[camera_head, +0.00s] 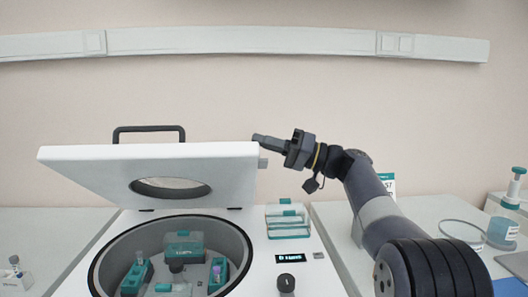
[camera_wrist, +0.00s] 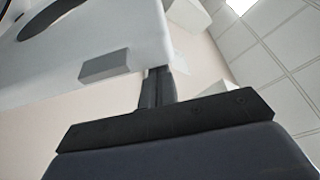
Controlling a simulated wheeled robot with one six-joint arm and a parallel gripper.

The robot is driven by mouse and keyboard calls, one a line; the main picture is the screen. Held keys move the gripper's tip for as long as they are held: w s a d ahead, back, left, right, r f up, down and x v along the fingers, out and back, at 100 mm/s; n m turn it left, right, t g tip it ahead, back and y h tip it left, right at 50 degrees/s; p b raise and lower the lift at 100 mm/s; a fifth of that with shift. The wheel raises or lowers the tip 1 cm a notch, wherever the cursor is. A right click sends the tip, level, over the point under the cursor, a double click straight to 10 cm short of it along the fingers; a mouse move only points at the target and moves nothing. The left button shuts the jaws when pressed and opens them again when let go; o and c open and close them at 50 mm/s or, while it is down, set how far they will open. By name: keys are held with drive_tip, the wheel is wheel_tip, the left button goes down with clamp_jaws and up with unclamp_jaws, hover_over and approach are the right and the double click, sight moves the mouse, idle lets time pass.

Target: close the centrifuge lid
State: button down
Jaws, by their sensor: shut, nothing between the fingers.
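The white centrifuge lid (camera_head: 100,164) stands tilted open above the round bowl in the head view. It has a round window (camera_head: 171,188) and a dark handle (camera_head: 149,129) on its far side. The centrifuge (camera_head: 285,258) has its bowl open, with teal tube holders (camera_head: 184,246) inside. My gripper (camera_head: 257,138) is shut and empty, close to the lid's upper right corner. I cannot tell whether it touches the lid. In the wrist view the shut fingers (camera_wrist: 158,78) point toward the lid's underside or edge (camera_wrist: 130,45), beside a small grey block (camera_wrist: 104,66).
A teal-capped bottle (camera_head: 505,222) stands at the far right. A small vial (camera_head: 15,268) is at the far left. A white rail (camera_head: 240,40) runs along the wall.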

drive_tip(key=s+f+n+b, duration=0.1)
drive_tip(key=s+f+b, duration=0.2)
drive_tip(key=f+b, duration=0.3)
drive_tip(key=s+f+n+g+b, duration=0.1)
drive_tip(key=s+f+n+b, duration=0.1)
drive_tip(key=s+f+b, duration=0.2)
drive_tip(key=s+d+f+n+b, duration=0.1)
drive_tip(key=s+f+b, duration=0.3)
drive_tip(key=f+b, duration=0.5)
drive_tip(key=shift+f+n+g+y+b, duration=0.15)
drive_tip(key=shift+n+g+y+b, duration=0.35)
drive_tip(key=shift+b, duration=2.4)
drive_tip(key=shift+d, duration=0.1)
drive_tip(key=w+d+p, duration=0.1)
drive_tip(key=d+p, duration=0.3)
drive_tip(key=d, duration=0.5)
drive_tip(key=shift+d+r, duration=0.2)
drive_tip(key=shift+r, duration=0.1)
